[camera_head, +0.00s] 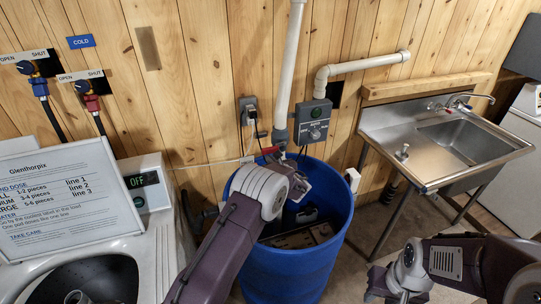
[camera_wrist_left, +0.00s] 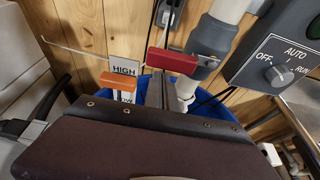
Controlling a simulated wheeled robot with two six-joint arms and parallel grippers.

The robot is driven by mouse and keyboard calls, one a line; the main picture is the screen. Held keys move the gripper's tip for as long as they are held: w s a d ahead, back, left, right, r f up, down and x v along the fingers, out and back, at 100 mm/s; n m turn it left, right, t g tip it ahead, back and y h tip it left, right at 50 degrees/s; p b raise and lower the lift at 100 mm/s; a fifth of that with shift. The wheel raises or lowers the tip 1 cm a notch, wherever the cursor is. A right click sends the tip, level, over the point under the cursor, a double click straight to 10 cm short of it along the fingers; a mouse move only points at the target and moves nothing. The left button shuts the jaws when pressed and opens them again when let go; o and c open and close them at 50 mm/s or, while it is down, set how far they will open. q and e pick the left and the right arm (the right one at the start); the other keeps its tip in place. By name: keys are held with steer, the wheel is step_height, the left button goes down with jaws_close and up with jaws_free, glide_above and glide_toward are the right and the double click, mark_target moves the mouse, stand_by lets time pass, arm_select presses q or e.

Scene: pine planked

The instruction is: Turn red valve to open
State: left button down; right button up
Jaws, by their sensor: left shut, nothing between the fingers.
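A red lever handle (camera_wrist_left: 172,61) sits at the grey fitting (camera_wrist_left: 206,58) of a white pipe, in the middle of the left wrist view. In the head view the red handle (camera_head: 270,150) shows small above the blue barrel. My left gripper (camera_wrist_left: 160,80) is shut and empty, its fingertips just below and left of the handle; I cannot tell whether they touch it. In the head view my left gripper (camera_head: 282,161) is over the barrel's back rim. My right gripper (camera_head: 382,287) hangs at the lower right, away from the valve; its jaws are unclear.
A blue barrel (camera_head: 290,278) stands below the pipe (camera_head: 290,65). A grey switch box (camera_head: 313,122) is close right of it. A wall tap with red fitting (camera_head: 92,103) is far left; a sink (camera_head: 450,140) is right.

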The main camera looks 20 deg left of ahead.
arm_select(q)
steer(key=shift+r, duration=0.35)
arm_select(e)
steer(key=shift+r, duration=0.3)
